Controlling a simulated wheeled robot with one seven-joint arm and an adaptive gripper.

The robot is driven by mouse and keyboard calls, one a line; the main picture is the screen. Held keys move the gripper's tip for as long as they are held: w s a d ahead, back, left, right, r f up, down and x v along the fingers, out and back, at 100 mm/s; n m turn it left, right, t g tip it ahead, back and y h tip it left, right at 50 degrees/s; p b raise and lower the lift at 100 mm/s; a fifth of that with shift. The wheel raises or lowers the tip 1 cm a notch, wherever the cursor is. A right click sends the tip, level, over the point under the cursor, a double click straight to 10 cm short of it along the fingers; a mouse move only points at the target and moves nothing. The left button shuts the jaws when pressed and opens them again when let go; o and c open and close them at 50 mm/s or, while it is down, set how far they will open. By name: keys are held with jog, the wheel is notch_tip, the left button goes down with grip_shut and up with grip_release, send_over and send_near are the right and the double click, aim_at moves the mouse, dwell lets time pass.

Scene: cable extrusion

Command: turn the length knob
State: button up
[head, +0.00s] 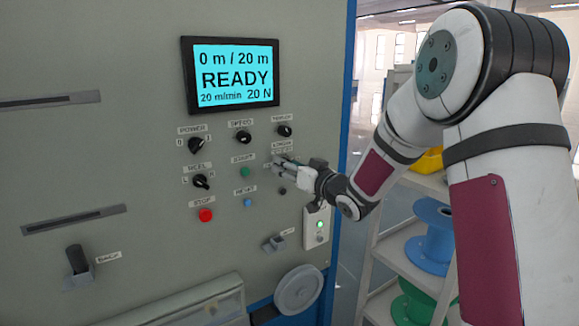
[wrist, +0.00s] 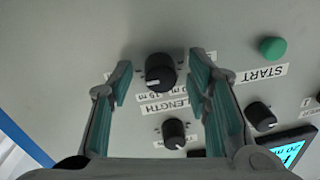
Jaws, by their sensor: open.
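The length knob (wrist: 160,72) is a black round knob with a white pointer mark, above an upside-down LENGTH label in the wrist view. Its pointer points to the left there. My gripper (wrist: 159,70) is open, with one teal-padded finger on each side of the knob and visible gaps between. In the head view my gripper (head: 280,165) is at the panel just below the LENGTH label (head: 281,145) and hides the knob. The screen (head: 234,75) reads 0 m / 20 m, READY, 20 m/min and 20 N.
The tension knob (head: 284,131) is just above my gripper, and the speed knob (head: 243,137) is up and left. The green start button (head: 244,172) is close on the left. A red stop button (head: 205,215) is lower left. Shelves with spools (head: 431,240) stand right of the panel.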

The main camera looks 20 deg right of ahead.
grip_shut()
